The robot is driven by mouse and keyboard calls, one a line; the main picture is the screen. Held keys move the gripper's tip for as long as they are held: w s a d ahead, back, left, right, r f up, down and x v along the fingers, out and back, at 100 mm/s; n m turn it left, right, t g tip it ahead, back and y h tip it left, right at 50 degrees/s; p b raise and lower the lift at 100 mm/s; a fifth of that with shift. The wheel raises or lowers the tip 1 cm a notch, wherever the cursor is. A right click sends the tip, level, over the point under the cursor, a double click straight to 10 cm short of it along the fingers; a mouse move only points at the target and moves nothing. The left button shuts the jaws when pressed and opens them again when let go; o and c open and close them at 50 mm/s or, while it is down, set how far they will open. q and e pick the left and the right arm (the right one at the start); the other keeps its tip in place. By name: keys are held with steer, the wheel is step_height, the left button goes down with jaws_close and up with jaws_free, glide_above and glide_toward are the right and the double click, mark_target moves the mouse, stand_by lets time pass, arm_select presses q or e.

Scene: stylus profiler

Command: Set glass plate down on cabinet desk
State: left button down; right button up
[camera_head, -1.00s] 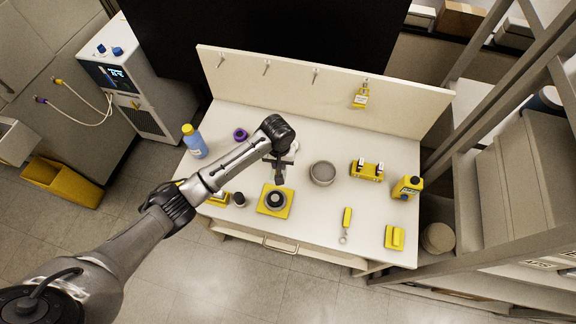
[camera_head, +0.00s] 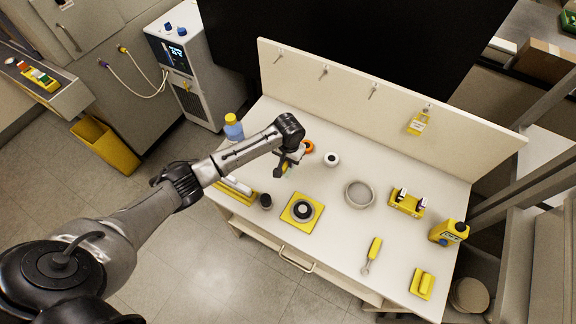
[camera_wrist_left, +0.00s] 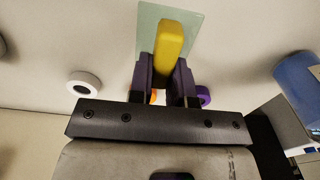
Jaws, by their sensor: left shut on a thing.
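My left gripper (camera_head: 286,165) is over the back left part of the cabinet desk (camera_head: 335,235), a white-topped desk with a drawer. In the left wrist view its fingers (camera_wrist_left: 166,82) are shut on a yellow grip piece. The glass plate (camera_wrist_left: 188,30), a pale greenish see-through rectangle, shows right behind this yellow piece and seems joined to it. The plate is hard to make out in the head view. I cannot tell whether it touches the desk top. My right gripper is out of view.
Near the gripper are an orange ring (camera_head: 308,147), a white ring (camera_head: 332,159), a purple ring (camera_wrist_left: 204,95) and a blue bottle (camera_head: 233,127). A yellow square with a dark round piece (camera_head: 303,210) lies in front. A grey dish (camera_head: 359,194) stands to the right.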

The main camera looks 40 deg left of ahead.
arm_select(q)
steer(key=shift+a+f, duration=0.15)
steer(key=shift+a, duration=0.05)
step_height(320, 180, down, 4)
steer(key=shift+r+b, duration=0.15)
steer(key=shift+b, duration=0.35)
steer(key=shift+f, duration=0.2)
steer(key=c, duration=1.1)
jaws_free()
steer(key=shift+o, duration=0.2)
